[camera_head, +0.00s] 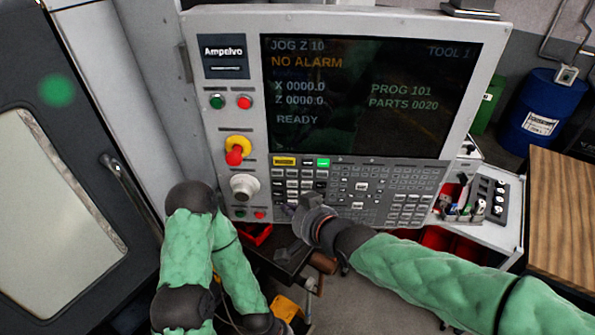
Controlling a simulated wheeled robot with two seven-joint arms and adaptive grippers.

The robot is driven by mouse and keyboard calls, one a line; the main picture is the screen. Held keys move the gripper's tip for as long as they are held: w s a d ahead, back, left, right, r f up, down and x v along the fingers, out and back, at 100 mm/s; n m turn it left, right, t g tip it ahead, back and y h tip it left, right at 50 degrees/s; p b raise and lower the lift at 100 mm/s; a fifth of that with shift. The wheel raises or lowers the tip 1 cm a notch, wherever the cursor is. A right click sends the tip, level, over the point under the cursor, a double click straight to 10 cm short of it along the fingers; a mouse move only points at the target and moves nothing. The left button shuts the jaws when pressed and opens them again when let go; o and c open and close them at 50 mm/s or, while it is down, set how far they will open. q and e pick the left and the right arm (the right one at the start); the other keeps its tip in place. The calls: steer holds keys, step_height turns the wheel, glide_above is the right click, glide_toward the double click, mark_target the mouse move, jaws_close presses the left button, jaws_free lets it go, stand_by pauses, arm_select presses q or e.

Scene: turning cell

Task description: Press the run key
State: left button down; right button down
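The control panel (222,150) faces me, with a keypad (395,178) below its screen (365,95). A bright green key (323,163) sits in the keypad's top row, beside a white key and a yellow key (284,161). The key labels are too small to read, so I cannot tell which is the run key. My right gripper (292,210) is in front of the keypad's lower left part, below the green key. I cannot tell whether it touches the panel or whether its fingers are shut. My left arm bends down at the lower left; its gripper is not clearly visible.
The panel also carries a green button (217,102), a red button (244,102), a red and yellow emergency stop (236,153) and a handwheel knob (243,187). A machine door (60,200) is at left. A tool cart (500,235), wooden bench (560,210) and blue drum (543,105) stand right.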

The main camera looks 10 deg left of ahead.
steer(key=p, duration=0.7)
glide_toward(284, 177)
step_height(284, 177, down, 2)
steer(key=a, duration=0.3)
steer(key=shift+w+f+p, duration=0.2)
steer(key=shift+w+p, duration=0.3)
steer(key=shift+w, duration=0.45)
steer(key=shift+w, duration=0.1)
stand_by(0.3)
steer(key=shift+w+a+p, duration=0.1)
steer(key=shift+w+p, duration=0.2)
steer(key=shift+p, duration=0.1)
